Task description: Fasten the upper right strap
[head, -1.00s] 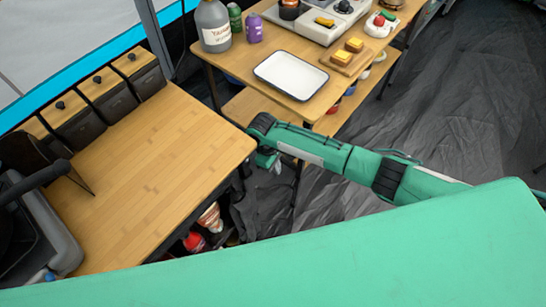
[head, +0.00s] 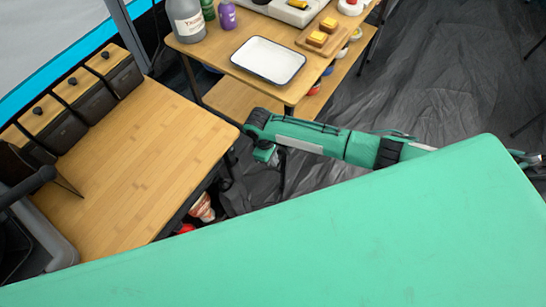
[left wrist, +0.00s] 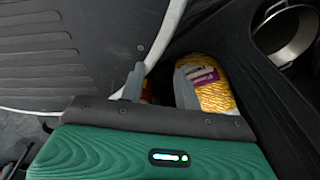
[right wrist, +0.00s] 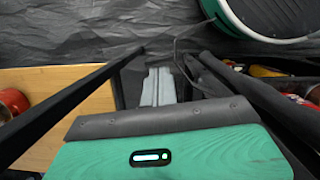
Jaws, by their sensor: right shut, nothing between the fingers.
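I cannot make out the upper right strap for certain in any view. A thin dark cord (right wrist: 179,50) hangs just past the fingertips in the right wrist view; I cannot tell whether it is that strap. My right gripper (head: 266,155) is low in the gap between the two wooden tables. In the right wrist view its fingers (right wrist: 158,72) are together and empty, between dark table legs. My left gripper (left wrist: 157,80) shows only in its own wrist view. Its fingers are apart, with part of a red packet visible between them and a yellow packet (left wrist: 214,85) beside the right finger.
The near wooden table (head: 135,160) stands at left, with dark bins at its back. The far table (head: 225,65) holds a white tray (head: 267,60), a jug (head: 187,20) and food. Dark table legs (right wrist: 75,93) crowd the right gripper. Dark ground cloth (head: 430,95) is open at right.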

